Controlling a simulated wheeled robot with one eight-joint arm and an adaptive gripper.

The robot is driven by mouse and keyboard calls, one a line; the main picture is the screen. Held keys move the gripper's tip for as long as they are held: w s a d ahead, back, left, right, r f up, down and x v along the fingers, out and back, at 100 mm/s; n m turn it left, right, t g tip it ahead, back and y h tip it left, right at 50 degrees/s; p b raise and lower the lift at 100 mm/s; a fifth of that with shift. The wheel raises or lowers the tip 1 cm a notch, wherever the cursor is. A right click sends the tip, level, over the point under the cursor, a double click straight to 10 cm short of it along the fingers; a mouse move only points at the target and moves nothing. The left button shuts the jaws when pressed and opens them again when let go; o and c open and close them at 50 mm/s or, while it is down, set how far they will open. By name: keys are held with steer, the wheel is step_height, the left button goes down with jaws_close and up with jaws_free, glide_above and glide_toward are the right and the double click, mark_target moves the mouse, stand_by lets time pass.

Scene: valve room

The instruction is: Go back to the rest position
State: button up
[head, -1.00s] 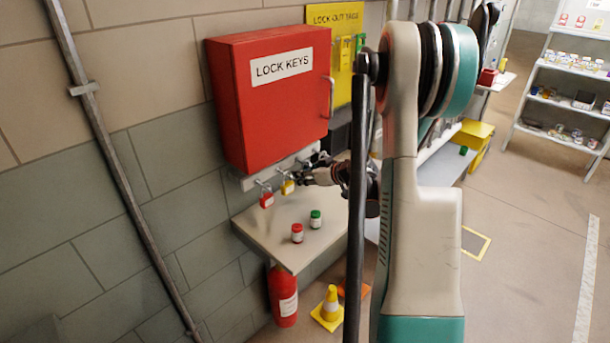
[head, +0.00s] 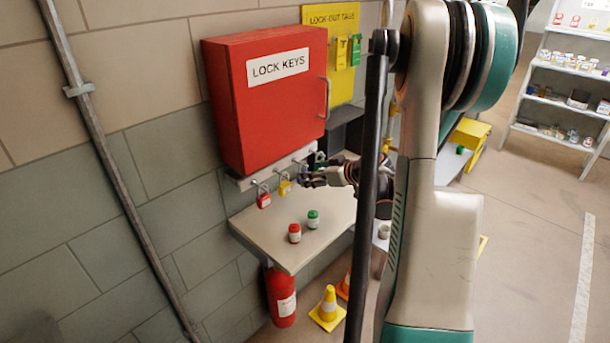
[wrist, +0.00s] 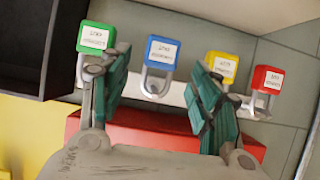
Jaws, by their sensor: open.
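My gripper (head: 308,177) is in front of the hook rail under the red lock keys box (head: 262,95). In the wrist view my gripper (wrist: 160,110) is open, with its two green-padded fingers apart and nothing held between them. A blue padlock (wrist: 162,52) hangs from the rail beyond the gap between the fingers. A green padlock (wrist: 96,38) is by the left finger. A yellow padlock (wrist: 222,66) is partly behind the right finger, and a red padlock (wrist: 267,80) is to its right. The head view also shows the red padlock (head: 264,200) and yellow padlock (head: 284,187).
Below the rail is a shelf (head: 270,250) with a red-capped jar (head: 294,233) and a green-capped jar (head: 313,219). A fire extinguisher (head: 281,297) and a yellow cone (head: 328,305) are underneath. A yellow lock-out tag board (head: 345,85) is on the wall. Open floor lies to the right.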

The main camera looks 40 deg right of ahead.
steer(key=v, duration=0.6)
